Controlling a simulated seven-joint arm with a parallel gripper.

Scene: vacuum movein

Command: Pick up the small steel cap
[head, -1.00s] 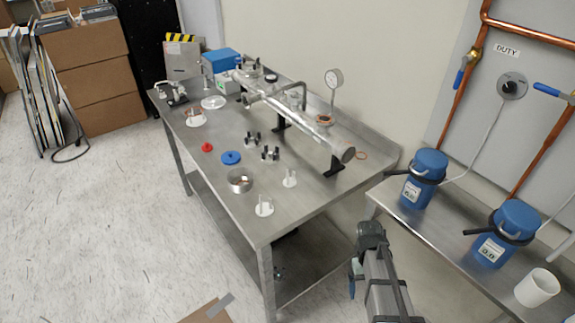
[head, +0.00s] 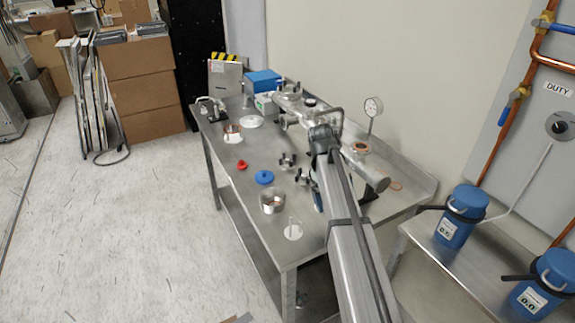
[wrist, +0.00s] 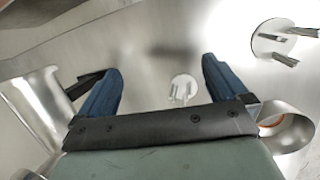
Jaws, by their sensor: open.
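I cannot single out the small steel cap with certainty. A round, open-looking steel piece (head: 272,203) stands near the table's front left edge. A steel ring-like piece also shows at the lower right of the wrist view (wrist: 291,131), just outside the right finger. My gripper (wrist: 160,76) is open and empty above the steel table. A small white disc with pegs (wrist: 183,87) lies below, between the fingers. A larger white disc with pegs (wrist: 270,40) is at the upper right. In the head view my arm hides part of the table and most of the gripper.
A steel tube assembly with a gauge (head: 372,106) runs along the table's back. A blue cap (head: 264,177), a red cap (head: 242,164) and black clamps (head: 287,160) lie on the steel table (head: 235,198). Blue flasks (head: 462,214) stand at the right.

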